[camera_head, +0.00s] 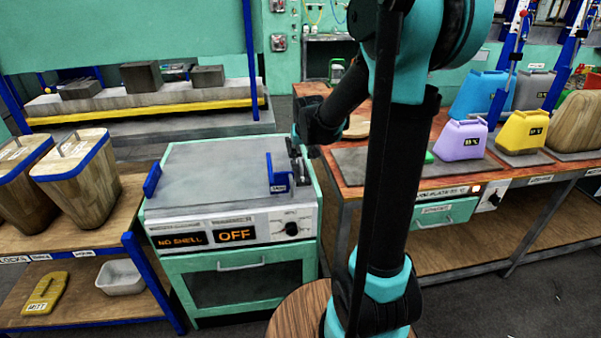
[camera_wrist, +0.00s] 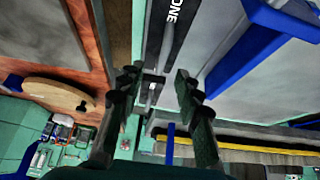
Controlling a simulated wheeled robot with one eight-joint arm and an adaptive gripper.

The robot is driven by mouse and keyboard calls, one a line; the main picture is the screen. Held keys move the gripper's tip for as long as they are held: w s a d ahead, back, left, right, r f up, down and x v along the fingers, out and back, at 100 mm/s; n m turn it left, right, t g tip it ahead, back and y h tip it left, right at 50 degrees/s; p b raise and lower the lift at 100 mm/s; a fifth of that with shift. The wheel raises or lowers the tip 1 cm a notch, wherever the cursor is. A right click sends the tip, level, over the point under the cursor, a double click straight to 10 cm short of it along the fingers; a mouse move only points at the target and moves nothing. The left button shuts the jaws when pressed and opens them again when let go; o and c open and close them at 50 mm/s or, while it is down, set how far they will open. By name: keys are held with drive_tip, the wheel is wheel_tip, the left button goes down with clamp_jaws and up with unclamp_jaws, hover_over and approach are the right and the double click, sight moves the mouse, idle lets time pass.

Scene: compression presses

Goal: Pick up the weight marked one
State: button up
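A dark block lettered ONE (camera_wrist: 172,14) shows at the top of the wrist view, with a grey bar along it. It lies beyond my fingertips, between the press top and the workbench, and its far end is cut off by the frame. My gripper (camera_wrist: 158,72) is open, its two dark fingers apart on either side of a thin grey rod; I cannot tell whether they touch it. In the head view my gripper (camera_head: 298,142) is at the right rear edge of the press, small and partly hidden by my arm. The lettering cannot be read there.
The press (camera_head: 215,165) reads NO SHELL and OFF, with blue brackets (camera_head: 278,175) on its top. At right, a workbench (camera_head: 420,180) holds purple (camera_head: 460,140), yellow (camera_head: 522,130) and blue (camera_head: 480,95) bodies. Wooden containers (camera_head: 80,180) stand on the left shelf. My arm blocks the middle.

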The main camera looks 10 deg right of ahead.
sight(300, 161)
drive_tip(key=shift+s+x, duration=0.15)
drive_tip(key=shift+x, duration=1.35)
drive_tip(key=shift+s+x, duration=0.15)
drive_tip(key=shift+x, duration=1.35)
drive_tip(key=shift+a+f, duration=0.1)
drive_tip(key=shift+f, duration=0.05)
drive_tip(key=shift+c, duration=0.5)
clamp_jaws()
